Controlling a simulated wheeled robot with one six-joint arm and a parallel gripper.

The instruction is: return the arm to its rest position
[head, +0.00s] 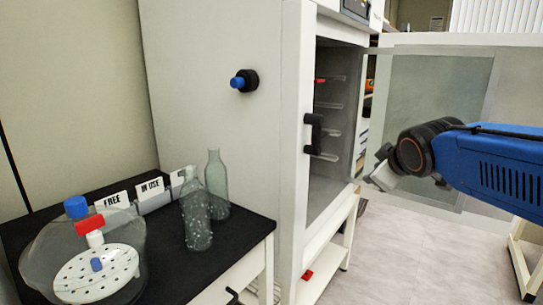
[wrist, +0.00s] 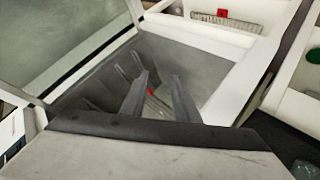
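My blue arm (head: 490,165) reaches in from the right in the head view. My gripper (head: 376,170) is at its end, in front of the open freeze dryer and to the right of its chamber opening. In the wrist view the two dark fingers of my gripper (wrist: 160,85) stand apart with nothing held between them. The freeze dryer (head: 225,130) is a tall white cabinet. Its glass door (head: 430,100) is swung open to the right, behind my arm. A small red thing (head: 320,81) is on a rack inside the grey chamber (head: 335,190).
A black-topped table (head: 170,265) at left holds two clear bottles (head: 217,185), a glass vessel (head: 40,250) with a blue cap, and label cards reading FREE and IN USE (head: 152,192). A black-and-blue knob (head: 244,80) sticks out of the cabinet side. The floor (head: 390,260) at right is clear.

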